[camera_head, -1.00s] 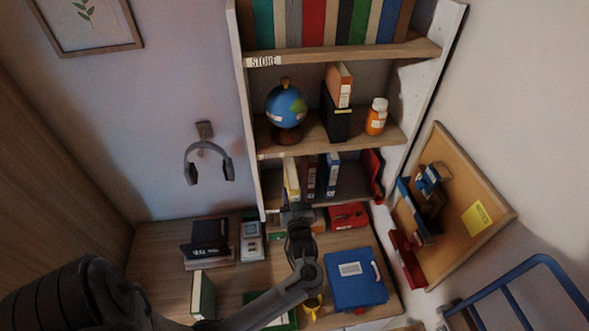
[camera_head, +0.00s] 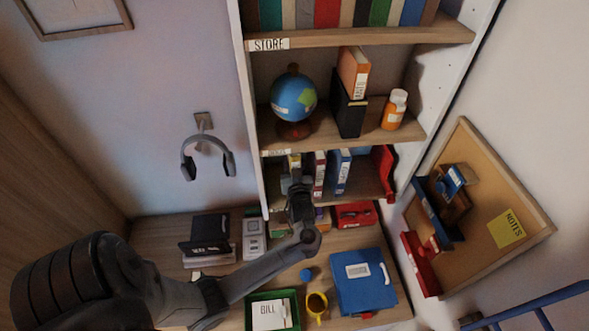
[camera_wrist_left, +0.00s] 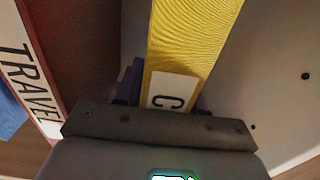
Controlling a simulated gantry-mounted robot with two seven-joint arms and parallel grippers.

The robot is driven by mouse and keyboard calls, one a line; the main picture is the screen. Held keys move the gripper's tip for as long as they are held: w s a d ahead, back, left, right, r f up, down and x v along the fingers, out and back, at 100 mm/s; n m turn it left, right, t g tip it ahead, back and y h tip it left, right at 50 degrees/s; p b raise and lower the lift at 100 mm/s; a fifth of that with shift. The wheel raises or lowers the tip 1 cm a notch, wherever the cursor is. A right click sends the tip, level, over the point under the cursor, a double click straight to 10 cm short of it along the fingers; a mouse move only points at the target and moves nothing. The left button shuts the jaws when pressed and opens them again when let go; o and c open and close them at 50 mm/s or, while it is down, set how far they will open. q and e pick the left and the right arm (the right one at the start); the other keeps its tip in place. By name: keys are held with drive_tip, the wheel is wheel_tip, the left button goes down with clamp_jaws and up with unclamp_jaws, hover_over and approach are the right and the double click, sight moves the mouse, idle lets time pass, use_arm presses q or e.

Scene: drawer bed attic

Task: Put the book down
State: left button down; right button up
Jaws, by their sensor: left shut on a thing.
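The yellow book (camera_head: 294,161) stands upright at the left end of the lower shelf (camera_head: 345,197), largely hidden behind my left gripper (camera_head: 298,186). In the left wrist view the yellow book (camera_wrist_left: 190,40) has a white label with a letter C, and my left gripper (camera_wrist_left: 165,88) is shut on its spine. A dark red book (camera_wrist_left: 85,45) with a white TRAVEL label stands to its left, and the pale shelf side wall (camera_wrist_left: 275,70) is to its right. I cannot tell whether the book's bottom touches the shelf. My right gripper is not in view.
Blue binders (camera_head: 338,172) stand right of the gripper on the same shelf. A globe (camera_head: 293,98) and an orange bottle (camera_head: 395,110) stand above. The desk holds a blue binder (camera_head: 362,285), a yellow mug (camera_head: 316,304) and a green tray (camera_head: 293,322).

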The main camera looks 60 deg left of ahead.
use_arm(q)
wheel_tip(320, 180, down, 2)
drive_tip(key=shift+f+b, duration=0.1)
drive_tip(key=shift+b, duration=0.55)
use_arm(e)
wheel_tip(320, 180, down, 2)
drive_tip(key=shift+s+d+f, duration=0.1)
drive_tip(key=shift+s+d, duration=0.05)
use_arm(q)
drive_tip(key=c, duration=1.1)
unclamp_jaws()
drive_tip(key=shift+f, duration=0.2)
drive_tip(key=o, duration=0.4)
